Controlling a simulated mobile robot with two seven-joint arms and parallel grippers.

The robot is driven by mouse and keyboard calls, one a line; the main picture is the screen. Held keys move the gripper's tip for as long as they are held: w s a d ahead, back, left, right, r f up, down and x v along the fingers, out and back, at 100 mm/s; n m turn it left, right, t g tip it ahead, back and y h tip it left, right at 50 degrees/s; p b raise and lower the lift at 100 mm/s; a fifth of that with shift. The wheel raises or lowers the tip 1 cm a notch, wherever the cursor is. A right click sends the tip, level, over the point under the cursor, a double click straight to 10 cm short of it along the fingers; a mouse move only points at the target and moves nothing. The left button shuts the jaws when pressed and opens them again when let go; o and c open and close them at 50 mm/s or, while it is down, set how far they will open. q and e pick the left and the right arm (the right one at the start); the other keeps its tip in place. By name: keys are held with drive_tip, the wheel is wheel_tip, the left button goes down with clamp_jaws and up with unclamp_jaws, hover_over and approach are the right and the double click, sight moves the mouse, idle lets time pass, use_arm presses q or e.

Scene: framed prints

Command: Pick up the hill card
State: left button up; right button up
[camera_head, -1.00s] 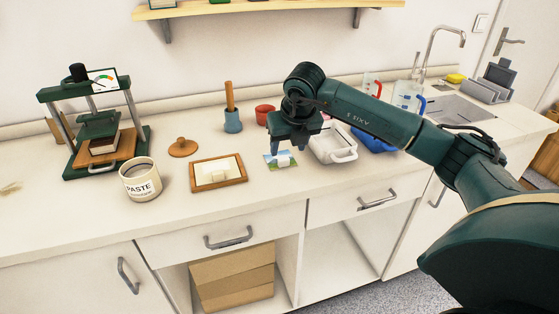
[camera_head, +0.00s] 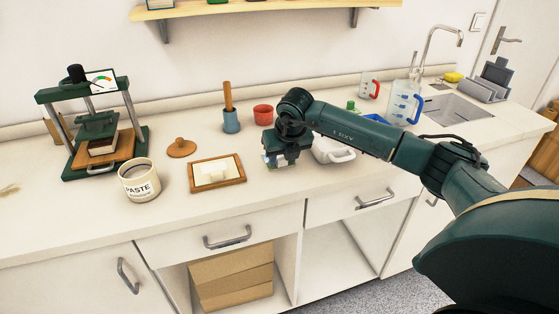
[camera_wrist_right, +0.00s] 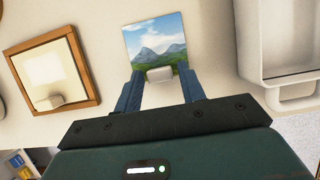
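The hill card (camera_wrist_right: 155,45) shows a blue sky, grey mountains and green grass, with a small white block (camera_wrist_right: 159,74) at its lower edge. My right gripper (camera_wrist_right: 158,84) is open, its two fingers on either side of the white block with small gaps. In the head view my right gripper (camera_head: 280,162) is low over the counter and hides most of the card. I cannot tell whether the card rests flat on the counter. My left gripper is not in view.
A wooden frame (camera_head: 193,176) lies left of the card, and a white tray (camera_head: 345,156) stands close on its right. A paste pot (camera_head: 139,181), a press (camera_head: 130,162), a blue pot (camera_head: 232,126) and a red bowl (camera_head: 263,115) stand around. Bare counter lies in front.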

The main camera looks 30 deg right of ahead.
drive_tip(key=c, duration=0.7)
drive_tip(key=shift+r, duration=0.15)
